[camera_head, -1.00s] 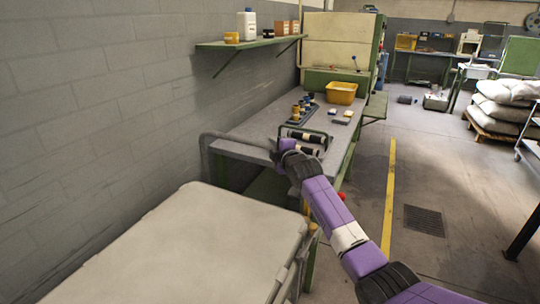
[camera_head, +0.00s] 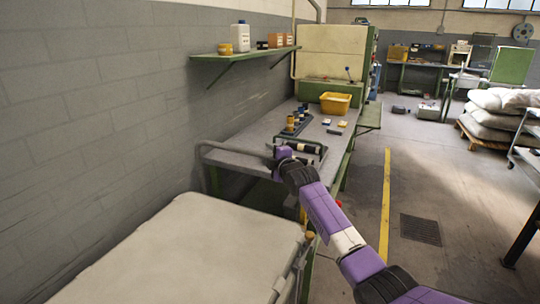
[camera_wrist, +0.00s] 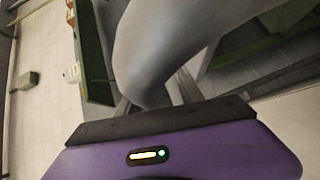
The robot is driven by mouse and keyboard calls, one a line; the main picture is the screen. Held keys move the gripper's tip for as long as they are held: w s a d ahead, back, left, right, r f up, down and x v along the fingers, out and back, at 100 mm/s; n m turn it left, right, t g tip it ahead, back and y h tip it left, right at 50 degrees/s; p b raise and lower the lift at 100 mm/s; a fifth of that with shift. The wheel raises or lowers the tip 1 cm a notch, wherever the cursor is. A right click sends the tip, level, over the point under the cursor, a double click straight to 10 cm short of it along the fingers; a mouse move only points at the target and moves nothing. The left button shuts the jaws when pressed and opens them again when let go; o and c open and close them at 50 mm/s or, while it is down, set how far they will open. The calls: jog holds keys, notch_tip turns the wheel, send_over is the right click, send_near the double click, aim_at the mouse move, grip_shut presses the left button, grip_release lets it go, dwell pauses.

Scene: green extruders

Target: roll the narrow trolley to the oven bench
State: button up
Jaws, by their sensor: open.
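A thick grey tubular handle (camera_head: 235,148) bends around the near end of a grey top, in the head view. It looks like the narrow trolley's push handle, but I cannot clearly separate the trolley from the bench behind. My gripper (camera_head: 276,157) is at the handle's right end, open. In the wrist view a large smooth grey tube (camera_wrist: 170,50) lies close in front of my purple gripper body; whether it touches is unclear. The oven (camera_head: 333,52), cream and green, stands at the far end of the grey-topped bench (camera_head: 262,130). The trolley's wheels are hidden.
A cream padded slab (camera_head: 190,250) fills the near left. The bench carries a yellow bin (camera_head: 335,103), rollers and small bottles. A wall shelf (camera_head: 240,56) hangs above. Open floor with a yellow line (camera_head: 385,205) and a drain grate (camera_head: 420,229) lies right.

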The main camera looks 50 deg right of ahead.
jog(key=v, duration=0.7)
jog(key=shift+s, duration=0.4)
jog(key=shift+a, duration=0.15)
dwell(0.3)
